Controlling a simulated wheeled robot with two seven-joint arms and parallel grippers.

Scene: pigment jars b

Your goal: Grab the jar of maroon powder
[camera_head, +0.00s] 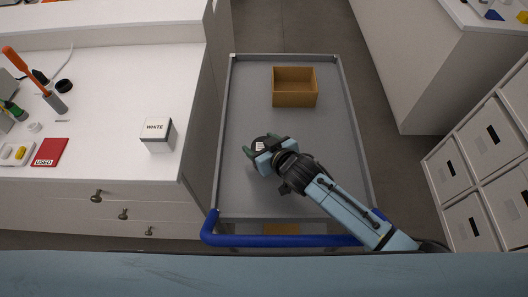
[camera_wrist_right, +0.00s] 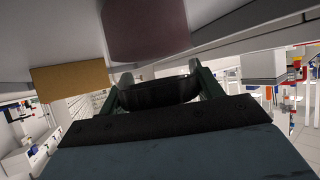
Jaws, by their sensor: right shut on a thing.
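The jar shows in the head view as a dark round lid with a white label (camera_head: 260,146), over the grey cart. In the right wrist view its maroon part (camera_wrist_right: 146,28) is at the top edge, cut off by the frame, and its black lid (camera_wrist_right: 160,92) lies between the fingers. My right gripper (camera_head: 262,148) is shut on the jar at its lid; the fingers also show in the right wrist view (camera_wrist_right: 160,84). I cannot tell whether the jar's base touches the cart. My left gripper is not in view.
The grey cart (camera_head: 240,110) has raised edges and a blue handle (camera_head: 285,241). An open tan box (camera_head: 295,97) stands at its far end. On the white counter at left are a box marked WHITE (camera_head: 157,133), a red USED card (camera_head: 50,152) and small tools. The cart's middle is clear.

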